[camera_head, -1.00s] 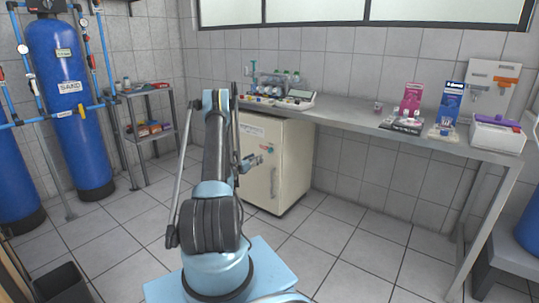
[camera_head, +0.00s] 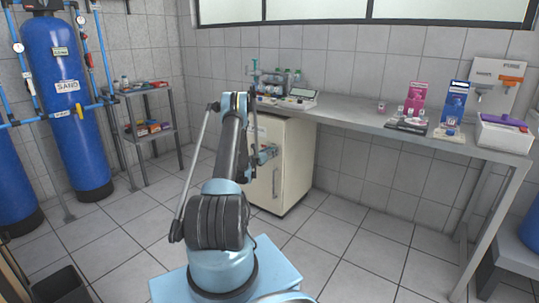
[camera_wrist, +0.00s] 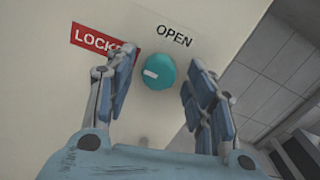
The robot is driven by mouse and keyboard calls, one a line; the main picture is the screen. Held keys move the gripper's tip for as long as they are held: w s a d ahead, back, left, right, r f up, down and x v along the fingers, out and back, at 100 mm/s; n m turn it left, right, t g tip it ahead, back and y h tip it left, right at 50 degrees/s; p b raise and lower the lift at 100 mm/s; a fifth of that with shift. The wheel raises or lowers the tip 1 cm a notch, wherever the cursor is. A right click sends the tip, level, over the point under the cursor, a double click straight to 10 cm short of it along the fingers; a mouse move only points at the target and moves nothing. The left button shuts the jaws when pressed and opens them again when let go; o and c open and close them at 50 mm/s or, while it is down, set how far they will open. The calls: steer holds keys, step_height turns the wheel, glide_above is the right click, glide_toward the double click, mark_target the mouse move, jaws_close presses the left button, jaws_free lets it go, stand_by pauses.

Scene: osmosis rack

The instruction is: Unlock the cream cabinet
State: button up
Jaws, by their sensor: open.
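The cream cabinet (camera_head: 292,160) stands on the floor under the left part of the counter, its door shut with a vertical handle (camera_head: 275,183). In the wrist view a round teal knob (camera_wrist: 162,76) sits on the cream door. A white mark on it lies on its left side. A red label reading LOCKED (camera_wrist: 92,40), partly hidden by a finger, is at upper left; a white OPEN label (camera_wrist: 174,35) is above. My gripper (camera_wrist: 150,68) is open, with one finger on each side of the knob, apart from it. In the head view my gripper (camera_head: 266,154) is at the door's upper part.
The grey counter (camera_head: 370,122) runs above and right of the cabinet, bearing bottles, a device and boxes. A metal shelf (camera_head: 150,134) and blue tanks (camera_head: 62,90) stand at left. Tiled floor (camera_head: 345,225) is open in front of the counter.

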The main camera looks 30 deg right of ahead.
steer(key=shift+a, duration=0.1)
steer(key=shift+w, duration=0.1)
steer(key=c, duration=1.1)
steer(key=shift+m, duration=0.3)
steer(key=m, duration=1.7)
steer(key=shift+m, duration=0.3)
